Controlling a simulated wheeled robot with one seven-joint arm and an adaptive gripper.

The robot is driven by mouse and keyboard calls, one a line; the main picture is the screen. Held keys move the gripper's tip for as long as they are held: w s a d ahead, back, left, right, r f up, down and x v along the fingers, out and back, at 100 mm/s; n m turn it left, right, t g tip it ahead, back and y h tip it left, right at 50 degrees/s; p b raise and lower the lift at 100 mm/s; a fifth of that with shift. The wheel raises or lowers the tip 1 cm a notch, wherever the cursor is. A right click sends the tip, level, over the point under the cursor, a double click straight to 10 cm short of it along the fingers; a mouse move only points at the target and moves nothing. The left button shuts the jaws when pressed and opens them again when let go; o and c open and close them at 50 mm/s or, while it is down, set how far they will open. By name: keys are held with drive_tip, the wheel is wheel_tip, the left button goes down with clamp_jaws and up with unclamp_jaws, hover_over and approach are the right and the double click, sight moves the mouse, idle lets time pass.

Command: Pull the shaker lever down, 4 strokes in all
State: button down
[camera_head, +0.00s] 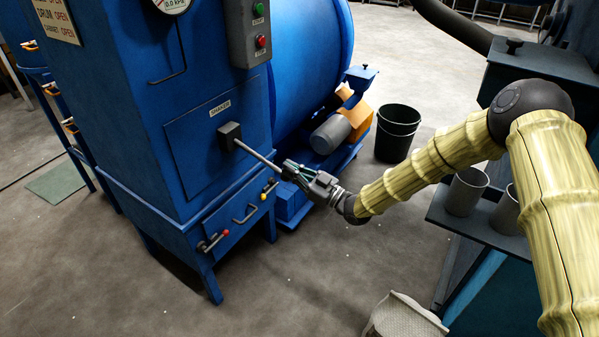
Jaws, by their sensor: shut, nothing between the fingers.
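The shaker lever (257,154) is a grey rod that sticks out of a dark block on the blue cabinet, below the "SHAKER" label (220,107). It slopes down to the right, toward my gripper. My gripper (287,171) is at the outer end of the rod, with its fingers shut and empty. The fingers overlap the rod's end in this view. I cannot tell whether they touch it or lie above or beside it. The lever's outer tip is hidden at the fingers.
A blue drum (310,60), a motor (330,133) and a black bucket (397,133) stand behind. A shelf with grey cups (465,192) is right.

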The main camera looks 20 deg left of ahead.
drive_tip(key=shift+s+f+b, duration=0.1)
drive_tip(key=shift+f+b, duration=0.35)
drive_tip(key=shift+f, duration=0.25)
drive_tip(key=shift+s+f, duration=0.15)
drive_tip(key=shift+f, duration=0.2)
wheel_tip(320, 180, up, 12)
drive_tip(key=shift+w+f, duration=0.25)
idle(0.8)
